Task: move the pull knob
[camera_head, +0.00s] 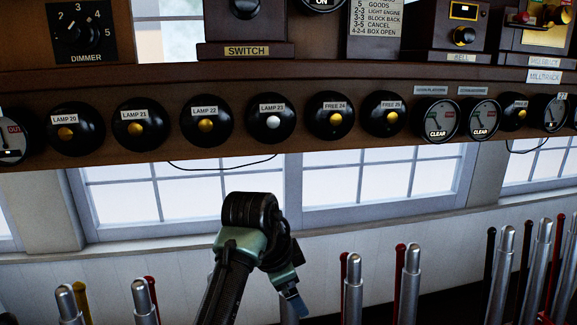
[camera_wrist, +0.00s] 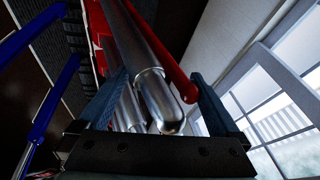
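Round black knobs with brass or silver centres line the wooden shelf in the head view, among them LAMP 20 (camera_head: 65,133), LAMP 22 (camera_head: 206,126) and LAMP 23 (camera_head: 273,122). Which one is the pull knob, I cannot tell. My gripper (camera_head: 292,300) points down below the shelf, well apart from these knobs. In the wrist view my gripper (camera_wrist: 159,78) has its two blue fingers spread wide. A polished lever handle (camera_wrist: 158,95) shows between them; whether it touches them is unclear. No shelf knob shows in the wrist view.
Several silver levers (camera_head: 354,285) with coloured rods stand along the bottom of the head view. Windows (camera_head: 115,205) and a white wall lie behind. A SWITCH box (camera_head: 246,50) and a dimmer (camera_head: 82,30) are above the shelf. A red rod (camera_wrist: 165,55) runs beside the handle.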

